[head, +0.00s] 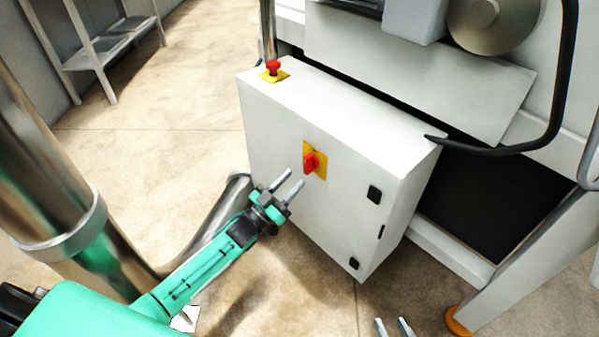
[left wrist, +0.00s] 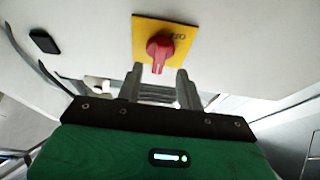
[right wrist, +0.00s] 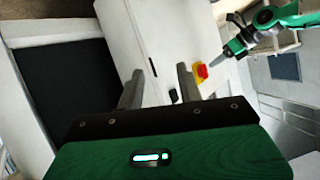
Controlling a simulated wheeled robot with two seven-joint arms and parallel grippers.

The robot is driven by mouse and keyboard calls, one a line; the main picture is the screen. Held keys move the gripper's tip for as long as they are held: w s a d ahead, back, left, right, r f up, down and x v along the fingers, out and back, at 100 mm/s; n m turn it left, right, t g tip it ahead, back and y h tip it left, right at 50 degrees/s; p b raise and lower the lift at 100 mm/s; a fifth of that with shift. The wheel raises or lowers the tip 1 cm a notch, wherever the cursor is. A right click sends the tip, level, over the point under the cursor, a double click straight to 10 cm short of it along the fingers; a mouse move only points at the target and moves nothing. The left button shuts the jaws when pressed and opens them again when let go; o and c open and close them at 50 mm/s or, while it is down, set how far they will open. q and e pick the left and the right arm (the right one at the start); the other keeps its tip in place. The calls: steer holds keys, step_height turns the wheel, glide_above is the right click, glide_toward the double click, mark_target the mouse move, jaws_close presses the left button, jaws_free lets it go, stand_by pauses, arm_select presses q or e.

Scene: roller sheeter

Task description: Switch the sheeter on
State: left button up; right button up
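The sheeter's white control box (head: 345,125) stands in the middle of the head view. A red rotary switch (head: 310,162) on a yellow plate (head: 321,160) is on its front face. The switch also shows in the left wrist view (left wrist: 159,47), just beyond and between the fingertips, and in the right wrist view (right wrist: 202,71). My left gripper (head: 285,186) is open, in front of and slightly below the switch, apart from it in the head view. My right gripper (head: 393,327) is open and empty at the bottom edge of the head view, away from the box.
A red emergency button (head: 273,67) on a yellow base sits on top of the box. A black curved bar (head: 565,80) and a metal leg with an orange foot (head: 459,321) are at the right. A metal rack (head: 105,45) stands back left. The floor left of the box is clear.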

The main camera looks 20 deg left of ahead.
arm_select(q)
steer(key=v, duration=0.9)
stand_by(0.4)
